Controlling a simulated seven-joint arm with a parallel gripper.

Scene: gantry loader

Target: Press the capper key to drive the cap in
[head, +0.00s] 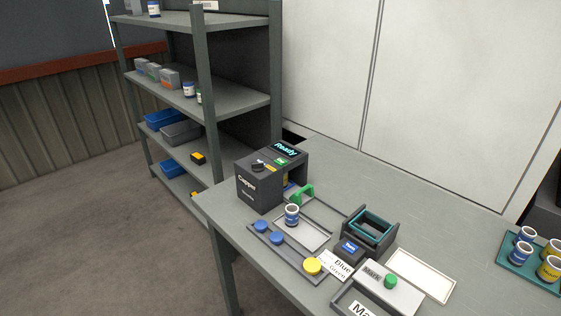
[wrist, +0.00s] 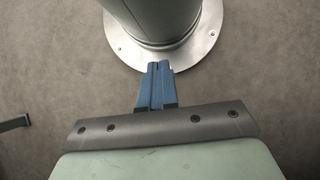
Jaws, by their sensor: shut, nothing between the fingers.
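The capper (head: 262,178) is a dark box machine at the left end of the grey table, with a lit display (head: 285,149) reading "Ready". On its top are a dark round knob (head: 257,167) and a green key (head: 281,161); I cannot tell for sure which is the capper key. A white jar with a blue label (head: 292,214) stands upright on a pale tray in front of the capper. My gripper (wrist: 157,66) shows only in the wrist view, its blue fingers together and empty, above my own round metal base and the floor, away from the table.
Blue caps (head: 277,238) and a yellow cap (head: 312,266) sit on a grey strip (head: 296,258) along the table's front. A green handle (head: 303,194) stands beside the capper. A teal-rimmed box (head: 371,226) is mid-table; a teal tray (head: 517,261) with jars is at right. Shelves (head: 200,90) stand behind.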

